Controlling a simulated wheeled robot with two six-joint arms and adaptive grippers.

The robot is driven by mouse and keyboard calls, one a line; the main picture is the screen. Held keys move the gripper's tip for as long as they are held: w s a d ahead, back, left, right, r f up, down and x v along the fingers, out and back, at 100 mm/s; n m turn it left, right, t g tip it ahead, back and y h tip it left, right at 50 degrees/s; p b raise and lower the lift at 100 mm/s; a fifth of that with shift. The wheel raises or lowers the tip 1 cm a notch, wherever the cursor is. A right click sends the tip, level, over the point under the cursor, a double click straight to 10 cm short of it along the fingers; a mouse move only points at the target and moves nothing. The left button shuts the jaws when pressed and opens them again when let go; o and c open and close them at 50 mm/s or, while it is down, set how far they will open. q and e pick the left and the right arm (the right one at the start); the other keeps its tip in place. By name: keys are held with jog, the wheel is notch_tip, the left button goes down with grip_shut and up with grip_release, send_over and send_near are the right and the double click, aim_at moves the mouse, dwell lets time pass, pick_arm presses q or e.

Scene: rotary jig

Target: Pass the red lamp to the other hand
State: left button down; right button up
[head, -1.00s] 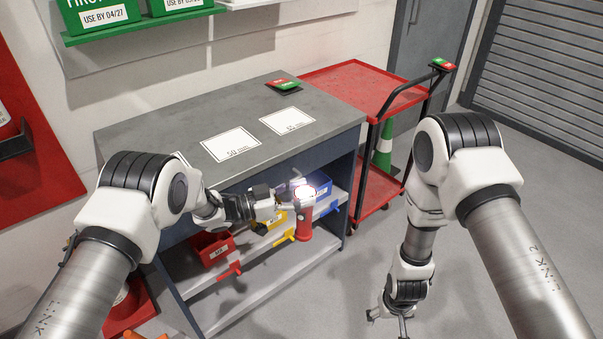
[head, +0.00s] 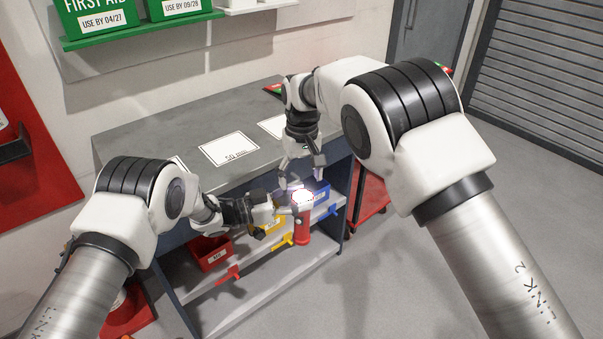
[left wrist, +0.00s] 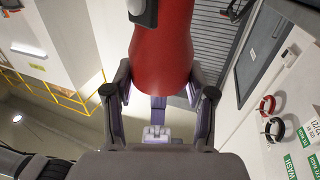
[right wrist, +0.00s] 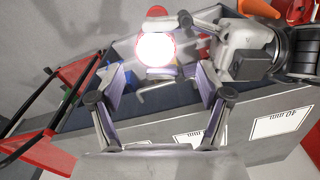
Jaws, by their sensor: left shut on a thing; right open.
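The red lamp (head: 303,224) is lit and upright, its glowing head at the top, in front of the bench shelves. My left gripper (head: 284,209) is shut on the lamp; in the left wrist view the red body (left wrist: 162,50) stands between its fingers (left wrist: 158,100). My right gripper (head: 303,178) is open just above and behind the lamp head, pointing down. In the right wrist view the glowing head (right wrist: 154,50) shows beyond the open fingers (right wrist: 158,85), and I see no contact with it. The left fingertips on the lamp are partly hidden in the head view.
A grey workbench (head: 130,145) with white cards stands behind. Its lower shelf holds a red bin (head: 208,254), a yellow bin (head: 268,228) and a blue bin (head: 322,192). A red trolley (head: 372,200) stands at right, partly behind my right arm. Floor at right is clear.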

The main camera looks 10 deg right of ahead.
aim_at(302, 219)
pick_arm(q)
jog(key=shift+w+d, duration=0.1)
pick_arm(e)
notch_tip(302, 219, down, 12)
jog(key=shift+r, duration=0.2)
jog(key=c, duration=1.2)
pick_arm(q)
jog(key=shift+c, duration=1.4)
grip_release()
